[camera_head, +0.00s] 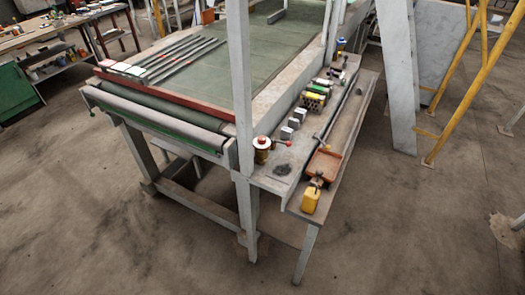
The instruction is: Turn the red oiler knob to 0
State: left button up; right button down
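A small cylindrical device, apparently the oiler (262,155), stands at the near end of the metal side ledge of the large machine table. Its body is brownish with a white band, and a red knob (262,141) sits on top. Another small red ball (289,143) on a thin lever lies just to its right. Any scale, numbers or pointer on the knob are too small to read, so its setting cannot be told. Neither of my grippers is in view.
A low side bench (340,150) carries an orange-brown tray (323,166) and a yellow container (310,201). Grey blocks and coloured parts line the ledge behind. A grey post (241,100) rises left of the oiler. Yellow frames (482,60) stand right. The near floor is clear.

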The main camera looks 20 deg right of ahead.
aim_at(261, 139)
jog(key=i+j, duration=0.15)
jog(key=i, duration=0.5)
jog(key=i+j, duration=0.15)
jog(key=i, duration=0.5)
